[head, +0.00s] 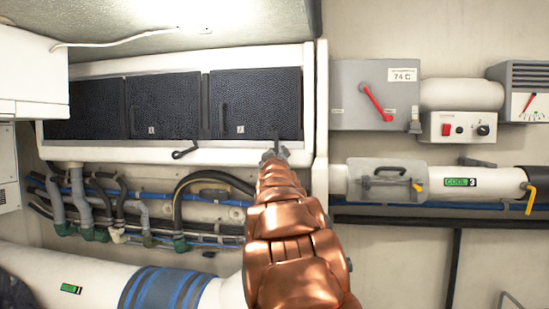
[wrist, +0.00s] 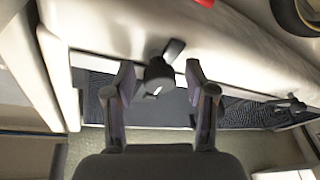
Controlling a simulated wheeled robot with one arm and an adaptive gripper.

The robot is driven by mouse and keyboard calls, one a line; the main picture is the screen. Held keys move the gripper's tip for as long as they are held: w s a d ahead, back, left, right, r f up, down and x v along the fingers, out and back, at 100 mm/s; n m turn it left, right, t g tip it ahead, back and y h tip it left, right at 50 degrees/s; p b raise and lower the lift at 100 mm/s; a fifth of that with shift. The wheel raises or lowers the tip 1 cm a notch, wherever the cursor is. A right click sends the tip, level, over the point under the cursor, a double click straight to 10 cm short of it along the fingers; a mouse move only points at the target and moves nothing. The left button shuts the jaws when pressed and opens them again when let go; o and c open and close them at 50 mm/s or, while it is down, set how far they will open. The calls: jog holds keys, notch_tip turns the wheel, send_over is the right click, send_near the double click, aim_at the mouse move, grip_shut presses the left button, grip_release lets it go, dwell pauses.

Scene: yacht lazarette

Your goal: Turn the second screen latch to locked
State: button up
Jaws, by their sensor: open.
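Black mesh screens (head: 165,100) sit in a white frame on the wall. One dark latch (head: 185,151) is on the lower rail, its handle slanting. Another latch is at the right end of the rail, mostly hidden behind my gripper (head: 273,154) in the head view. In the wrist view this dark latch (wrist: 159,75) stands between the two fingers of my gripper (wrist: 158,70), which are open around it. Its short handle slants up to the right. I cannot tell whether the fingers touch it. A further latch (wrist: 290,104) shows at right in the wrist view.
Pipes and hoses (head: 130,205) run below the rail. A grey switch box (head: 375,95) with a red lever and a pipe marked COOL 3 (head: 460,182) are at right. A white cabinet (head: 32,80) is at left. A thick white pipe (head: 60,270) lies low left.

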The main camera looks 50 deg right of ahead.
jog(key=v, duration=1.2)
dwell(0.4)
jog(key=shift+a, duration=0.1)
dwell(0.4)
